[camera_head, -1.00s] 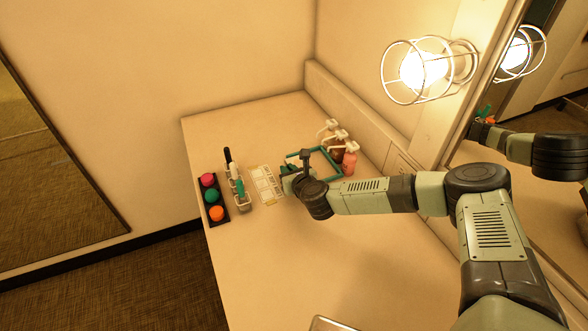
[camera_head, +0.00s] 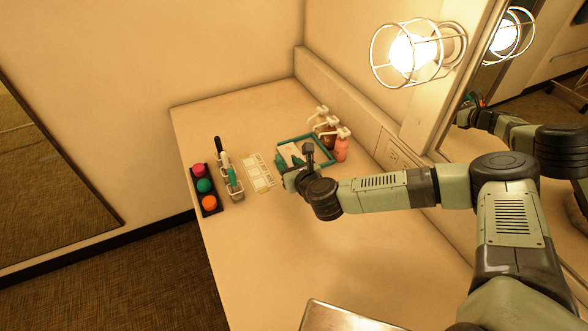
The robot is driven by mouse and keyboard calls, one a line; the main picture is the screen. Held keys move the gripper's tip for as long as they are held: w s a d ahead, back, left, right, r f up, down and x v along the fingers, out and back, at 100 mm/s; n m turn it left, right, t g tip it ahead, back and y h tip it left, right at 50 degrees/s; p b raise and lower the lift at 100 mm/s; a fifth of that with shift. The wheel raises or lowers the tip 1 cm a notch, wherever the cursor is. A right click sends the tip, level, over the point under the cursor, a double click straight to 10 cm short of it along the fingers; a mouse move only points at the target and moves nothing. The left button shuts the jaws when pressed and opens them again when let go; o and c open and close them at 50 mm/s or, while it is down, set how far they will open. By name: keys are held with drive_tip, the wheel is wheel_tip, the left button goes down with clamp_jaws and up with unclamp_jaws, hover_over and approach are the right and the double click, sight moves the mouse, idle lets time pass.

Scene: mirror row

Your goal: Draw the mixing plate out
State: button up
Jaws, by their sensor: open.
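A teal-rimmed tray or frame (camera_head: 322,154) lies on the counter in front of the pump bottles. Something pale shows inside its rim; I cannot tell for sure whether this is the mixing plate. My gripper (camera_head: 284,167) is open at the tray's near left corner, its wrist partly hiding that corner. At this size I cannot tell whether the fingers touch the rim. A flat metal plate or tray (camera_head: 345,318) shows only in part at the bottom edge, well away from my gripper.
Several pump bottles (camera_head: 341,148) stand close behind the tray. To the left lie a white gridded card (camera_head: 258,172), a holder with upright tools (camera_head: 235,190) and a black strip with three coloured pots (camera_head: 204,187). A mirror and caged lamp (camera_head: 418,53) are at right.

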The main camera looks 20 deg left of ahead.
drive_tip(key=v, duration=0.4)
idle(0.4)
drive_tip(key=shift+s+d+r+n+g, duration=0.1)
drive_tip(key=shift+r+n+g, duration=0.1)
drive_tip(key=shift+n, duration=0.35)
drive_tip(key=shift+s+r+n+g, duration=0.1)
drive_tip(key=shift+r+n+g, duration=0.1)
drive_tip(key=shift+n, duration=0.35)
drive_tip(key=s+d+r+n+g+h, duration=0.2)
drive_tip(key=d+r+n+h, duration=0.2)
drive_tip(key=d+r+n, duration=0.55)
drive_tip(key=s+d+r+n+g+h, duration=0.2)
drive_tip(key=d+r+n+h, duration=0.2)
drive_tip(key=d+r+n, duration=0.55)
drive_tip(key=s+d+r+n, duration=0.3)
drive_tip(key=s+d+r, duration=0.2)
drive_tip(key=s+r, duration=0.4)
drive_tip(key=s+d+r+n+h, duration=0.1)
drive_tip(key=s+d+r+n, duration=0.2)
drive_tip(key=s+r, duration=0.7)
drive_tip(key=shift+s+d+r+t+h, duration=0.3)
drive_tip(key=shift+d+t, duration=0.1)
drive_tip(key=shift+d, duration=0.7)
